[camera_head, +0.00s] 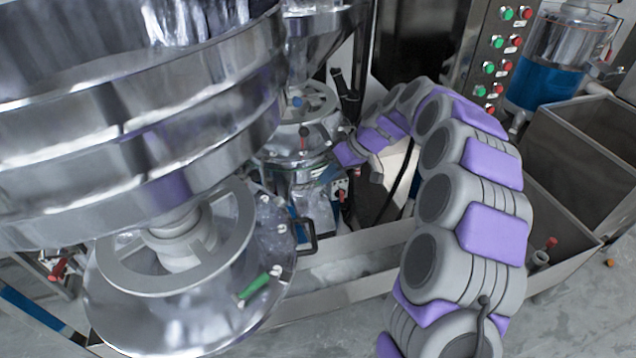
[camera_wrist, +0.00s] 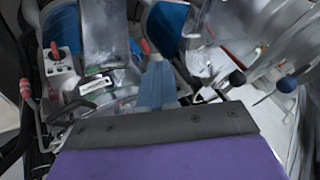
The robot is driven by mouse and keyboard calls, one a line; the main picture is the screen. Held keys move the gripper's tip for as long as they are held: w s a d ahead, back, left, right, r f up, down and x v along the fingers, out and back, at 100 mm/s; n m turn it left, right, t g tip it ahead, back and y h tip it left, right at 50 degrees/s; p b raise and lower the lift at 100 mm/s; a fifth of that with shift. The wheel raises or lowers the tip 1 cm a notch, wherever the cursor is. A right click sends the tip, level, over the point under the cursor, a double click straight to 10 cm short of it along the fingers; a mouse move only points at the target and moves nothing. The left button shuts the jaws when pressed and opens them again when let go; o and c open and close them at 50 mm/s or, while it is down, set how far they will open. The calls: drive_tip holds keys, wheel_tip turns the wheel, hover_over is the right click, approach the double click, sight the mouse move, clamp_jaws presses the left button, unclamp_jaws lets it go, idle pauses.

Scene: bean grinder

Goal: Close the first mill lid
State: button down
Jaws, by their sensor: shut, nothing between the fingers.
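The near mill (camera_head: 190,318) stands at the left of the head view, with a grey handwheel and a green handle on its round steel top. A farther mill (camera_head: 292,150) stands behind it, with a smaller handwheel (camera_head: 318,100). I cannot tell which is the first mill, or pick out its lid.
A large steel hopper (camera_head: 130,120) overhangs the near mill. A button panel (camera_head: 500,50) and open steel bins (camera_head: 570,150) are at the right. A small control box (camera_wrist: 60,70) and a blue knob (camera_wrist: 287,85) flank my fingers in the wrist view.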

drive_tip(key=s+a+f+b, duration=0.1)
drive_tip(key=a+f+b, duration=0.1)
drive_tip(key=a+f, duration=0.5)
drive_tip(key=shift+s+a+f+b, duration=0.3)
drive_tip(key=shift+a+f+b, duration=0.05)
drive_tip(key=shift+a, duration=1.25)
